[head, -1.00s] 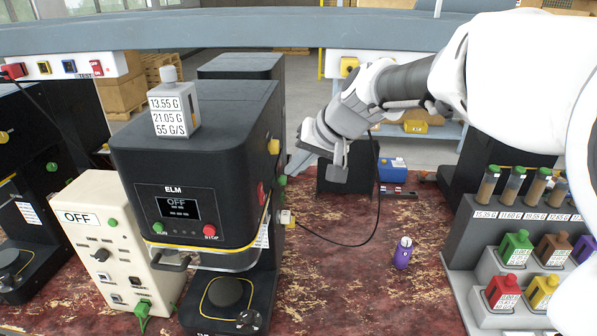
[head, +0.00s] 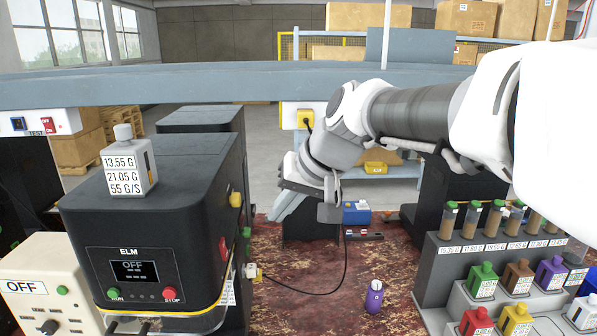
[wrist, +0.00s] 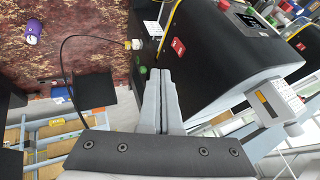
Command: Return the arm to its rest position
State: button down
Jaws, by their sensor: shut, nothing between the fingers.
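My gripper (head: 285,203) hangs at the end of my white and grey arm, to the right of the black ELM machine (head: 133,232) in the head view. Its fingers point down and left. In the wrist view the two grey fingers (wrist: 159,95) lie together with nothing between them, beside the dark side of a machine. The gripper appears apart from the worktop (head: 300,292).
A purple container (head: 374,297) stands on the worktop. A cable runs from the ELM machine's side plug (head: 251,271). A rack of tubes and coloured bottles (head: 440,262) stands at right. A grey beam (head: 180,84) crosses behind.

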jog(key=s+d+f+m+h, duration=0.1)
jog(key=s+d+f, duration=0.3)
jog(key=s+d, duration=0.5)
jog(key=s+d+f+h, duration=0.4)
jog(key=s+d, duration=0.5)
jog(key=s, duration=0.1)
jog(key=shift+s+m+t+h, duration=0.25)
jog(key=shift+m+t+h, duration=0.05)
jog(key=shift+m+t, duration=0.1)
